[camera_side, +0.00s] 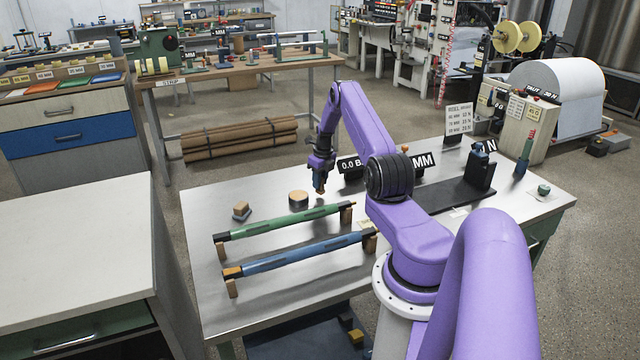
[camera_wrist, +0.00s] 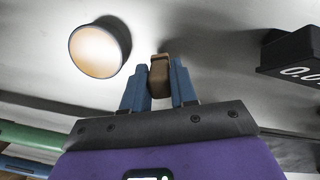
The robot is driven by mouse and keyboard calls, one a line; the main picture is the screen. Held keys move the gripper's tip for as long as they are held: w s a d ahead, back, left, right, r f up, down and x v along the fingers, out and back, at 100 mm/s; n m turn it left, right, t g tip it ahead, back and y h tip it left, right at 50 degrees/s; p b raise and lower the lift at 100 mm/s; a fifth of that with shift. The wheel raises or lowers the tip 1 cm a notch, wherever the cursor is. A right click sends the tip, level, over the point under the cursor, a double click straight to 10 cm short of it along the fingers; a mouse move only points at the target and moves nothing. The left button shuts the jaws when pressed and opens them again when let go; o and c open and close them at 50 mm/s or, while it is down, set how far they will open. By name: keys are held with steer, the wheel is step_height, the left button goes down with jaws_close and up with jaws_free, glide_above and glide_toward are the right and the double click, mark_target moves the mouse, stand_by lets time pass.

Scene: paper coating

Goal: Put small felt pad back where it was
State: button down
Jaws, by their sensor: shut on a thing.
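My gripper (camera_side: 320,182) points down over the bench, behind and to the right of a round pot (camera_side: 298,198) with a pale tan top. In the wrist view, its two blue fingers (camera_wrist: 159,84) are shut on a small brown block-like piece (camera_wrist: 160,70), which I take to be the small felt pad. The held piece shows as a small tan spot at the fingertips in the side view. I cannot tell whether it touches the bench. The round pot also shows left of the fingers in the wrist view (camera_wrist: 95,52).
A small grey block with a tan top (camera_side: 242,211) stands left of the pot. A green roller (camera_side: 285,222) and a blue roller (camera_side: 300,253) lie on supports in front. A black display (camera_side: 350,164) stands right of my gripper. Bare metal bench (camera_side: 210,200) lies at left.

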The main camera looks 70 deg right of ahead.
steer(key=shift+f, duration=0.65)
steer(key=shift+f, duration=0.15)
steer(key=c, duration=0.9)
jaws_free()
